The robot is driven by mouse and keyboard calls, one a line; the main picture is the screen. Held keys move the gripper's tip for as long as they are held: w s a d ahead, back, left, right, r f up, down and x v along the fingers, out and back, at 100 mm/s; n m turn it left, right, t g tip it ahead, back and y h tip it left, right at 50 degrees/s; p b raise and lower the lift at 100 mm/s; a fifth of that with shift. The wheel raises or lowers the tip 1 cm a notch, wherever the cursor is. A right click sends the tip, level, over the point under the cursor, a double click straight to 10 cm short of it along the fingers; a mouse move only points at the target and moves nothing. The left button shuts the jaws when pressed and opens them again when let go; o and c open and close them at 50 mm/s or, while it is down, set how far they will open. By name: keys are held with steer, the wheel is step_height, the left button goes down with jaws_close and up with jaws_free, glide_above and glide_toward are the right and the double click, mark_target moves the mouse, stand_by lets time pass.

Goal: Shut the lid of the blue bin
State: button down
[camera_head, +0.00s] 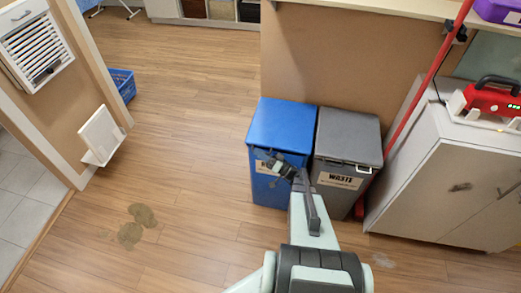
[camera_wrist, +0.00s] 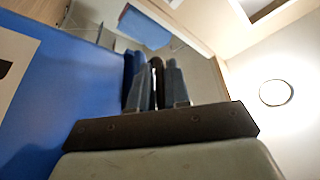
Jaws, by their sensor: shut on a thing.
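The blue bin (camera_head: 265,190) stands against a tan panel, with a pale label on its front partly covered by my gripper. Its blue lid (camera_head: 283,122) lies flat or nearly flat on top; I cannot tell whether a small gap is left at the front. My gripper (camera_head: 270,160) is at the lid's front edge. In the wrist view my gripper (camera_wrist: 157,75) is shut on a narrow dark part, which looks like the lid's handle. The bin's blue surface (camera_wrist: 60,85) fills the left of that view. The fingers hide most of the held part.
A grey waste bin (camera_head: 350,135) stands close on the right. Further right are a red pole (camera_head: 430,80) and a white cabinet (camera_head: 450,175) with a red device (camera_head: 490,98). A blue crate (camera_head: 123,85) is at the left. The wood floor left of the bin is clear except dark stains (camera_head: 135,225).

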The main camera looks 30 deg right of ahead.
steer(key=shift+f, duration=0.5)
steer(key=c, duration=1.4)
jaws_free()
steer(key=shift+c, duration=0.2)
steer(key=shift+d, duration=0.1)
steer(key=shift+r, duration=0.15)
steer(key=v, duration=1.3)
steer(key=shift+s+d, duration=0.15)
steer(key=shift+s, duration=0.15)
